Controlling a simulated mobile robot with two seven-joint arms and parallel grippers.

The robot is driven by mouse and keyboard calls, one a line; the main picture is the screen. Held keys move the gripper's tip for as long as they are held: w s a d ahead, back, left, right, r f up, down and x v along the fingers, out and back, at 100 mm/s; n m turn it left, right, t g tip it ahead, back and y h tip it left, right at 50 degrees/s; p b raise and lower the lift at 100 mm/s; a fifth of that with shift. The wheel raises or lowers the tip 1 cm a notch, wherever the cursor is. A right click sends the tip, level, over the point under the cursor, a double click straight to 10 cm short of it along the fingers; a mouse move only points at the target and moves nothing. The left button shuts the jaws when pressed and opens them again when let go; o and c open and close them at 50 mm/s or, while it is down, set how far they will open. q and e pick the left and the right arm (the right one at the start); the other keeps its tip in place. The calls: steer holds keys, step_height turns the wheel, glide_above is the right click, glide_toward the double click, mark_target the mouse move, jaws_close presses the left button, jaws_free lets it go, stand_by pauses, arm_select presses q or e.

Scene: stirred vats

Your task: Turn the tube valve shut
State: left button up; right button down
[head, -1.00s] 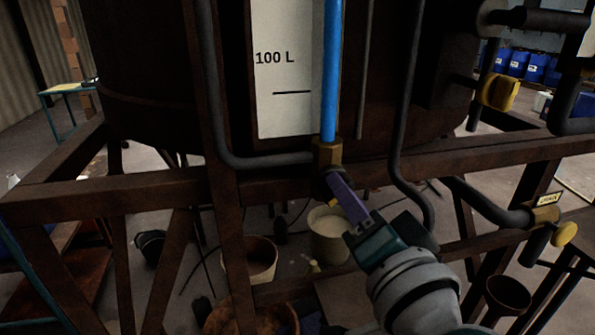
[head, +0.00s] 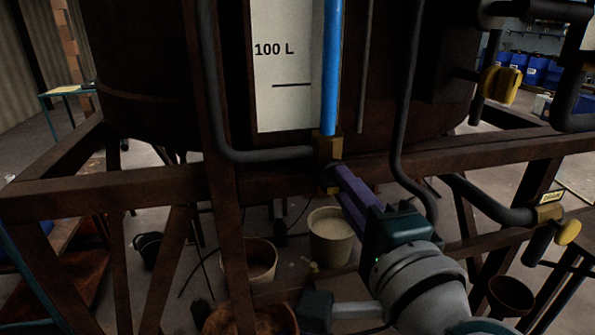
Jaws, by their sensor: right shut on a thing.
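The tube valve (head: 327,148) is a brass fitting at the foot of the blue sight tube (head: 330,70), in front of the dark vat. My right gripper (head: 338,176) reaches up from the lower right. Its purple fingers are shut at the dark handle just under the brass body. The fingers hide most of the handle, so its exact angle cannot be told. My left gripper is not in view.
A rusty frame beam (head: 120,190) runs across behind the valve. Grey pipes pass on both sides. A drain valve (head: 550,213) and another yellow-handled valve (head: 500,85) are at the right. Buckets (head: 331,238) stand on the floor below.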

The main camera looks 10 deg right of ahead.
stand_by(0.5)
steer(key=c, duration=0.8)
jaws_free()
steer(key=s, duration=0.5)
steer(key=s+b, duration=0.1)
steer(key=s, duration=0.4)
steer(key=shift+d, duration=0.2)
